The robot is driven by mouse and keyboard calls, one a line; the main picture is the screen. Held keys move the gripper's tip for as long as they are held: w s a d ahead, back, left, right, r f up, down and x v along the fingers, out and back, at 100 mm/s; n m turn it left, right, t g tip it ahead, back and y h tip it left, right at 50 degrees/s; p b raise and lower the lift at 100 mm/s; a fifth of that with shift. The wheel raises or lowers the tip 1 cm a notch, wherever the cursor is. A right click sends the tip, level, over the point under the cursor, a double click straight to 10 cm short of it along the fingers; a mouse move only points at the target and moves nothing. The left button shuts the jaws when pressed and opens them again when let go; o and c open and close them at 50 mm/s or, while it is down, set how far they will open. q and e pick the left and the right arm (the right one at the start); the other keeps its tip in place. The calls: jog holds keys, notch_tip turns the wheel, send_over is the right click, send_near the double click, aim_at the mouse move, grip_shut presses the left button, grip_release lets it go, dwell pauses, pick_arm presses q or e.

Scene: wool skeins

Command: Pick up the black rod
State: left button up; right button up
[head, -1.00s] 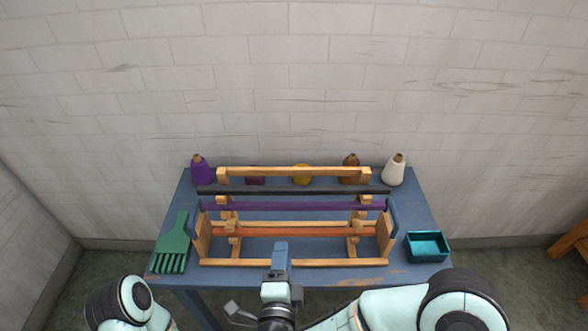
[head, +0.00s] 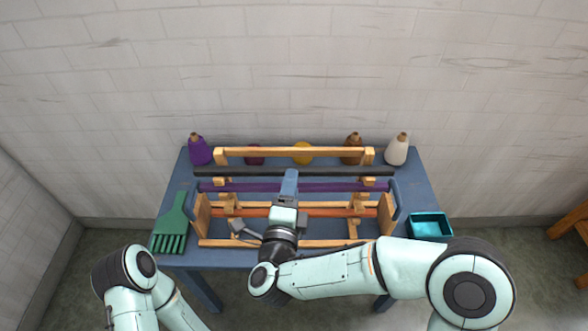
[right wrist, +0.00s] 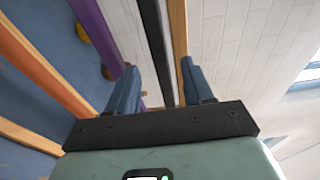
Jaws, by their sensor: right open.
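The black rod (head: 340,172) lies level across the back of the wooden rack (head: 240,243), behind a purple rod (head: 340,187). My right gripper (head: 289,175) reaches over the rack from the front, its tip close to the black rod's middle. In the right wrist view the black rod (right wrist: 155,40) runs into the gap between the two open blue fingers (right wrist: 157,85), and nothing is gripped. Whether a finger touches the rod I cannot tell. Of my left arm only links show at the lower left; its gripper is out of view.
An orange rod (head: 340,212) sits lower at the front. Yarn cones, such as a purple one (head: 199,152) and a white one (head: 396,151), stand along the back. A green comb (head: 173,225) lies left, a teal tray (head: 430,227) right, on the blue table (head: 410,185).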

pick_arm(q)
jog(key=shift+r, duration=0.15)
pick_arm(e)
jog(key=w, duration=0.3)
jog(key=shift+w+d+r, duration=0.1)
jog(key=shift+w+d, duration=0.1)
jog(key=shift+d, duration=0.1)
jog(key=shift+c, duration=0.3)
grip_shut()
jog(key=shift+r, duration=0.1)
notch_tip(320, 180, up, 19)
jog(key=p, duration=0.3)
pick_arm(q)
jog(key=shift+s+f+g+b, duration=0.3)
jog(key=shift+s+f+b, duration=0.45)
jog(key=shift+b, duration=1)
pick_arm(e)
jog(key=s+a, duration=0.2)
jog(key=s, duration=1.1)
jog(key=shift+r, duration=0.4)
